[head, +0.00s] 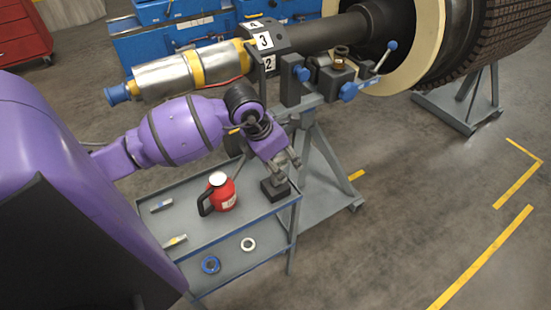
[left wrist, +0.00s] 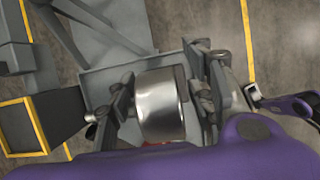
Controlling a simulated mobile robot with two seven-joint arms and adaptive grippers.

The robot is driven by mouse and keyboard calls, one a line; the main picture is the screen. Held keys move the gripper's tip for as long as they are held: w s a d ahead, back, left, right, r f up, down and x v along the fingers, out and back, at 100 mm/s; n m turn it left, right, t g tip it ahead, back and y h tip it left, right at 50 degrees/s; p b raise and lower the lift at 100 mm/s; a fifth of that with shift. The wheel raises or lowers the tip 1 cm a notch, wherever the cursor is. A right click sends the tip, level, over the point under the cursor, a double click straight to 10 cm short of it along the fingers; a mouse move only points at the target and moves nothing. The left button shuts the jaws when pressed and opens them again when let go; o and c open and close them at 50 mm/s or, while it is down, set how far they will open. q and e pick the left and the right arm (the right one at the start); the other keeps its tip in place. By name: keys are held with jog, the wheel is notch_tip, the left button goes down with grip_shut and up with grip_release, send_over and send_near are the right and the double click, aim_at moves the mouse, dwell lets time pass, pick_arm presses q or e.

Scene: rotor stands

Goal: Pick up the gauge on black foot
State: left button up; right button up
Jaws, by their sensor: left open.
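The gauge's black foot (head: 275,190) rests on the top shelf of the grey cart, near its right end. The gauge's silver round body (left wrist: 160,105) shows large in the left wrist view, between the two fingers. My left gripper (head: 282,166) comes down over the gauge from above in the head view and hides much of its upper part. Its fingers (left wrist: 163,108) stand open on either side of the silver body. I cannot tell whether either finger touches it. My right gripper is not seen in the head view.
A red can with a black handle (head: 226,194) stands left of the gauge on the cart (head: 205,238). Small silver and yellow items lie at the cart's left. The rotor stand (head: 318,160) rises close behind.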

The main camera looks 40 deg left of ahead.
pick_arm(q)
grip_shut()
jog(key=shift+r, duration=0.1)
dwell(0.4)
jog(key=shift+r, duration=0.1)
